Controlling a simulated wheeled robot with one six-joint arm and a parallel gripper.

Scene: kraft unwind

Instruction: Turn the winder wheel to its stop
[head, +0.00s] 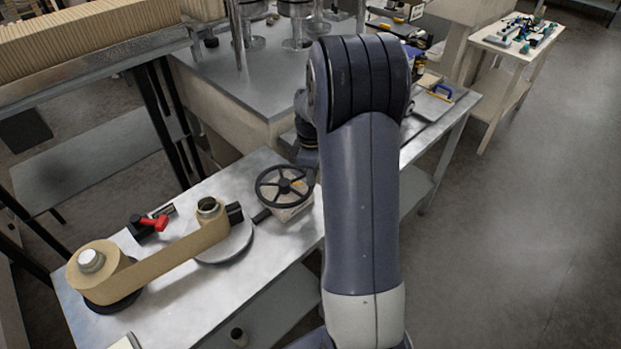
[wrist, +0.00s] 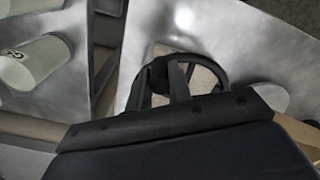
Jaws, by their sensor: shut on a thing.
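The winder wheel (head: 284,186) is a black spoked handwheel on a small light housing, near the middle of the metal bench in the head view. In the wrist view its dark rim (wrist: 222,72) curves just beyond my fingers. My gripper (wrist: 160,82) is at the wheel, with its two dark fingers around a dark rounded part of it. It is shut on the wheel. In the head view my arm hides most of the gripper. Brown kraft paper runs from a full roll (head: 94,268) to a core (head: 210,210) on a round plate.
A red-handled clamp-like tool (head: 153,224) stands behind the paper web. A taller metal table (head: 215,75) with steel posts is behind the wheel. A clipboard-like item (head: 432,105) lies at the right bench end. The floor at right is clear.

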